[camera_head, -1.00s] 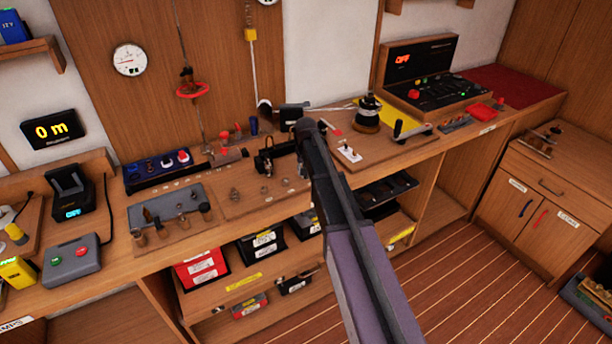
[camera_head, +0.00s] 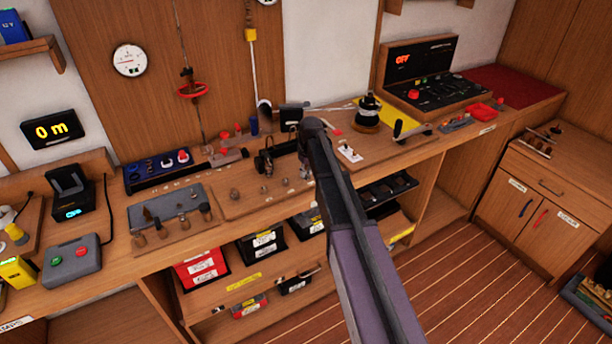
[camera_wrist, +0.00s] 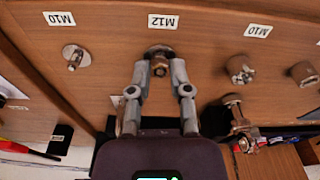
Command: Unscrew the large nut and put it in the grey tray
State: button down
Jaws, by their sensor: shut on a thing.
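The large nut (camera_wrist: 160,50) sits on a stud under the M12 label (camera_wrist: 163,21) on the wooden board. My gripper (camera_wrist: 160,64) is shut on it, with one finger on each side, in the wrist view. In the head view my gripper (camera_head: 304,168) is at the right part of the stud board (camera_head: 250,203), and my arm hides much of that area; the nut cannot be made out there. A grey flat holder (camera_head: 165,205) with wood-handled tools lies left of the board. I cannot tell whether it is the grey tray.
In the wrist view, a bare stud with a washer (camera_wrist: 75,56) is left of the nut and another nut (camera_wrist: 240,69) is at right. A black device (camera_head: 266,158) stands behind the board. Bins (camera_head: 262,243) sit on the shelf below the bench.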

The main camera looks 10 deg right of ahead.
jog(key=shift+n, duration=1)
jog(key=c, duration=1.3)
grip_release()
grip_shut()
jog(key=shift+r+p, duration=0.45)
jog(key=shift+r+p, duration=2.2)
